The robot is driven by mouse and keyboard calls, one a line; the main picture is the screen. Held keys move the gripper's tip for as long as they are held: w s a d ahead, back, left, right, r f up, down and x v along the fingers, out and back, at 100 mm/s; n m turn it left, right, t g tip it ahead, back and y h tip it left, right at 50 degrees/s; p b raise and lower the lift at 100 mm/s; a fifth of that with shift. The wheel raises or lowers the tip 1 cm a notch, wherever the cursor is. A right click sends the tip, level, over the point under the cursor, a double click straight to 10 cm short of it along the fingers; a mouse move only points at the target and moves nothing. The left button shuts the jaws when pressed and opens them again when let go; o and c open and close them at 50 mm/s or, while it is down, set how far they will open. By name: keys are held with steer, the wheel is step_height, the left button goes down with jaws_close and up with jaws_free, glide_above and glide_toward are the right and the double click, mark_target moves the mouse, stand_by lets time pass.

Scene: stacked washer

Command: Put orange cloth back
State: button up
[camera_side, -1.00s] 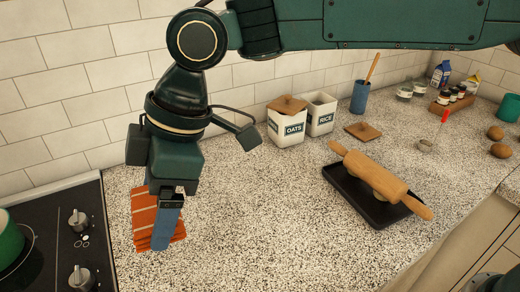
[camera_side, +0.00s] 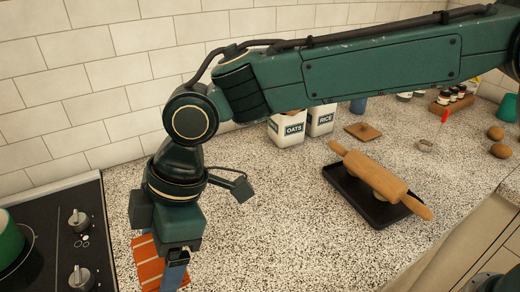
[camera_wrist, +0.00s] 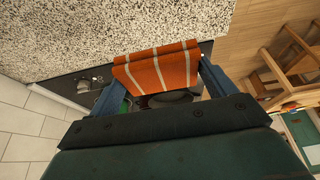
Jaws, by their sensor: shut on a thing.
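The orange cloth with pale stripes (camera_side: 148,264) hangs at my gripper (camera_side: 174,274) in the side view, at the lower left beside the stove. In the wrist view the cloth (camera_wrist: 157,69) spans the space between the two blue fingers of my gripper (camera_wrist: 158,82). My gripper is shut on the cloth. The lower part of the cloth is cut off by the bottom edge of the side view.
A black stove (camera_side: 65,235) with knobs and a green pot (camera_side: 8,238) is at the left. A rolling pin (camera_side: 380,178) lies on a black tray (camera_side: 350,190). Oats (camera_side: 288,130) and rice (camera_side: 319,121) canisters stand at the back. The middle of the speckled counter (camera_side: 265,220) is clear.

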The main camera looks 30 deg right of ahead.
step_height(320, 180, down, 8)
steer(key=shift+f, duration=0.1)
steer(key=shift+f, duration=2.1)
steer(key=shift+f, duration=0.15)
steer(key=o, duration=0.8)
steer(key=shift+o, duration=0.2)
steer(key=v, duration=1.2)
steer(key=shift+r, duration=0.25)
